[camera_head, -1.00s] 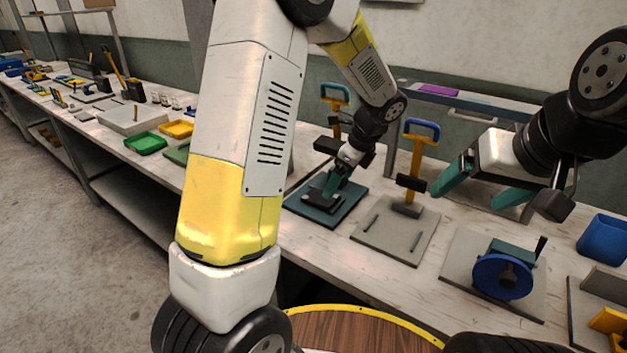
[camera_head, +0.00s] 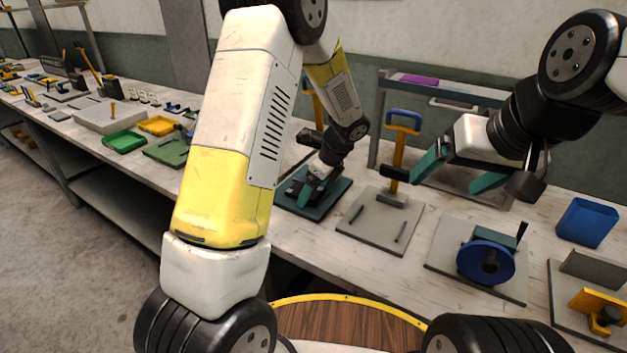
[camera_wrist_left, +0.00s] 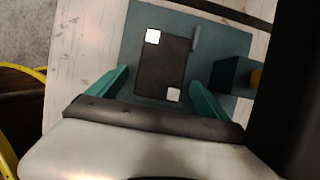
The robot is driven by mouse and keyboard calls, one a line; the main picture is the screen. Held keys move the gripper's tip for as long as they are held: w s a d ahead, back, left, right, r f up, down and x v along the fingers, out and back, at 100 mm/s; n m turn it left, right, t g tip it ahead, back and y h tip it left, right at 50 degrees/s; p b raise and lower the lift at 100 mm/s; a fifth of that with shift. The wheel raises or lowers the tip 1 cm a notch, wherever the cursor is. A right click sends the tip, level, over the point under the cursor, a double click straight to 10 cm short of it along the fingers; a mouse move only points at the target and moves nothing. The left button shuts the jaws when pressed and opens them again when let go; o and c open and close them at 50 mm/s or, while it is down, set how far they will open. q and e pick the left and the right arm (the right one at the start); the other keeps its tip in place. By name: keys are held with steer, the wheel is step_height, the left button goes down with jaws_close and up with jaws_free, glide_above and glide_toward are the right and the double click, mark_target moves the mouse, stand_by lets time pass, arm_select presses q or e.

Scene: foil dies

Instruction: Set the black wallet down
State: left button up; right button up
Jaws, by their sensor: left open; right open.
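The black wallet (camera_wrist_left: 162,66) lies on a teal plate (camera_wrist_left: 206,38) in the left wrist view. It is a dark flat rectangle with a white square at two opposite corners. My left gripper (camera_wrist_left: 152,88) is open, with one teal finger on each side of the wallet and a gap showing at both. In the head view my left gripper (camera_head: 312,188) is low over the same plate (camera_head: 337,200), and the wallet is mostly hidden there. My right gripper (camera_head: 445,184) is open and empty, in the air above the bench.
A blue-handled press (camera_head: 402,150) stands on a grey plate (camera_head: 385,232) right of the teal plate. A blue wheel fixture (camera_head: 486,260), a blue bin (camera_head: 587,222) and a yellow clamp (camera_head: 598,306) stand further right. Green (camera_head: 125,142) and yellow (camera_head: 157,125) trays lie left.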

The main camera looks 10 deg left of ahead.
arm_select(q)
steer(key=c, duration=1.6)
steer(key=shift+c, duration=0.2)
steer(key=shift+r, duration=0.1)
